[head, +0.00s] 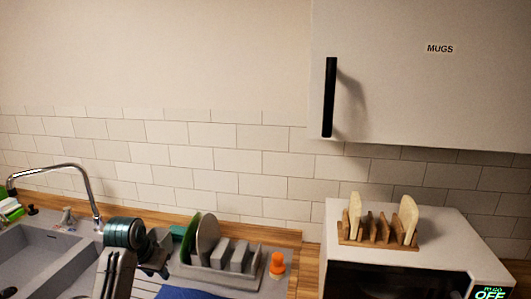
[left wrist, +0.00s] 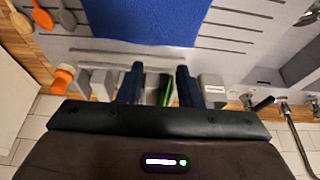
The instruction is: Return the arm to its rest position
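My left arm comes in at the lower left of the head view, with its left gripper (head: 157,266) in front of the dish rack. In the left wrist view the two dark fingers of the left gripper (left wrist: 158,88) stand apart, with nothing held between them. A green plate (head: 190,238) and a pale plate (head: 207,239) stand upright in the grey dish rack (head: 222,276). The green plate (left wrist: 165,91) shows behind the gap between the fingers. My right arm and gripper are not in view.
The sink (head: 35,252) with a tall faucet (head: 92,195) is at the left. A blue cloth (head: 187,293) lies in front of the rack, an orange object (head: 277,264) beside it. The MUGS cabinet (head: 425,85) is shut above.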

